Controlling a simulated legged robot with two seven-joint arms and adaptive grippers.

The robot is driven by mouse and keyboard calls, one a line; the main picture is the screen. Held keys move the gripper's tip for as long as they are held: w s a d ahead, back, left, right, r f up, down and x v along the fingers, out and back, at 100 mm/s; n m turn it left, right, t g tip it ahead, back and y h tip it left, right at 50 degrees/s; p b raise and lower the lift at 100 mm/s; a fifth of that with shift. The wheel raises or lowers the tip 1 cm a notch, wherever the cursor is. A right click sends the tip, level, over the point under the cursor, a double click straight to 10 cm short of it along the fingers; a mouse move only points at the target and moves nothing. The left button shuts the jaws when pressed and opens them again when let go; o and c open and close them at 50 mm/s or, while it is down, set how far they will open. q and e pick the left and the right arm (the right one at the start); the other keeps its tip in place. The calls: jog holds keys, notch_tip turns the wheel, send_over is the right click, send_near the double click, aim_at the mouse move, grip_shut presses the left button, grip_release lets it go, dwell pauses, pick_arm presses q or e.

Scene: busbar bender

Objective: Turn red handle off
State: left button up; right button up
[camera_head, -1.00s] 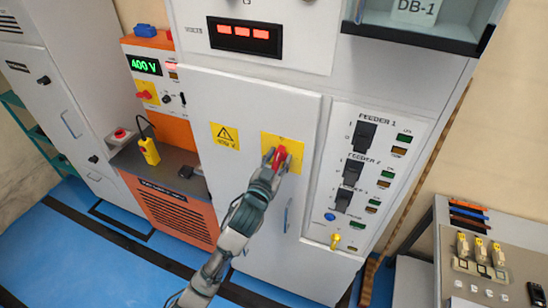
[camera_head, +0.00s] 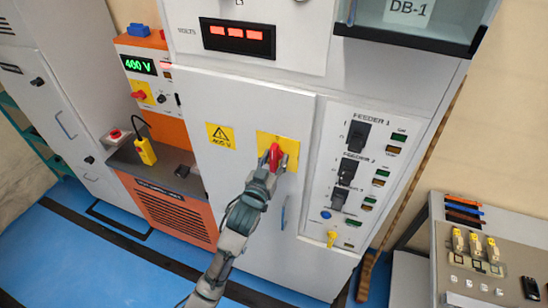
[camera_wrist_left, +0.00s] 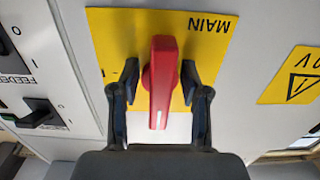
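The red handle (camera_head: 274,154) sits on a yellow plate (camera_head: 291,147) on the grey cabinet door. In the left wrist view the red handle (camera_wrist_left: 161,82) stands upright in the picture, on the yellow plate (camera_wrist_left: 213,42) marked MAIN. My left gripper (camera_head: 269,168) is at the handle from below. In the wrist view, the left gripper's two fingers (camera_wrist_left: 160,84) stand on either side of the handle with a gap on both sides, so it is open. My right gripper is not in view.
Feeder switches (camera_head: 357,136) are right of the door. A blue door handle (camera_head: 284,212) is below the red one. An orange unit (camera_head: 175,212) with a yellow pendant (camera_head: 145,151) stands left. A bench (camera_head: 478,245) with parts is at right.

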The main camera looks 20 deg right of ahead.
pick_arm(q)
jog(key=shift+w+d, duration=0.1)
jog(key=shift+w, duration=0.1)
jog(key=shift+r, duration=0.1)
jog(key=v, duration=1.2)
jog(key=shift+f, duration=0.2)
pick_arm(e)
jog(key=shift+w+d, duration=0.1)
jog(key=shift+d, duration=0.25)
pick_arm(q)
jog(key=shift+d, duration=0.15)
